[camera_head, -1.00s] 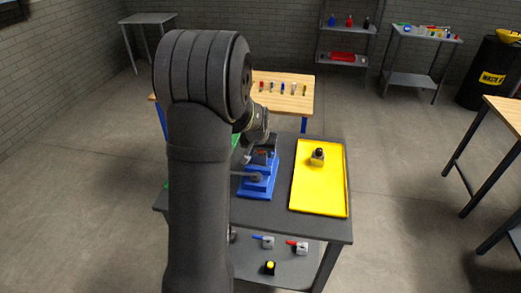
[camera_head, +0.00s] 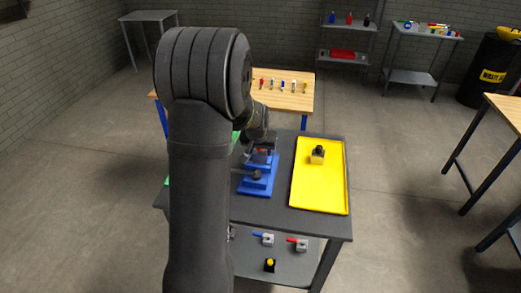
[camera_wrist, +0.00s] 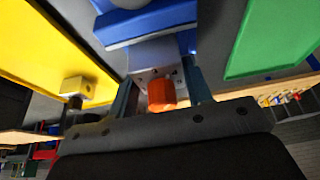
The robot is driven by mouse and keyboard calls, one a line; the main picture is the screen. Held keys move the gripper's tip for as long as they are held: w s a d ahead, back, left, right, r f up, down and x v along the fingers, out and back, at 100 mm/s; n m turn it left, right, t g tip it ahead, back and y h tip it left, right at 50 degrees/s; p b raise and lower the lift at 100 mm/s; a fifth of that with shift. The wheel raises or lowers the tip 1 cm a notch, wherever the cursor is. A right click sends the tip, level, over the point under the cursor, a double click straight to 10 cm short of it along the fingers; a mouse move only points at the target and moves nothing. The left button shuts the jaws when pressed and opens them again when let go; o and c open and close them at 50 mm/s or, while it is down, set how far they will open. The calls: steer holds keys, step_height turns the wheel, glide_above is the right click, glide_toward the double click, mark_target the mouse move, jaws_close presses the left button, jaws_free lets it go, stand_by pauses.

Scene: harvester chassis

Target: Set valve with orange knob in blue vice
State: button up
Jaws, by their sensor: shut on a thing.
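The valve is a grey metal block (camera_wrist: 143,77) with an orange knob (camera_wrist: 161,95). In the wrist view it sits between the two fingers of my gripper (camera_wrist: 162,88), which is shut on it. The blue vice (camera_wrist: 150,22) is right beyond the block; I cannot tell whether the block is seated between its jaws. In the head view the blue vice (camera_head: 257,186) stands on the dark table, and my gripper is over its far end, partly hidden by my arm. A small orange spot of the knob shows there.
A yellow tray (camera_head: 320,195) right of the vice holds another valve with a black knob (camera_head: 318,153). A green tray (camera_wrist: 270,40) lies on the other side, mostly hidden by my arm in the head view. Valves with blue, red and yellow handles lie on the lower shelf (camera_head: 300,268).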

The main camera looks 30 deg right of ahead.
steer(key=shift+f, duration=0.4)
steer(key=shift+f, duration=0.3)
steer(key=o, duration=1.3)
steer(key=v, duration=1.7)
steer(key=shift+s+a+r, duration=0.1)
steer(key=shift+r, duration=0.05)
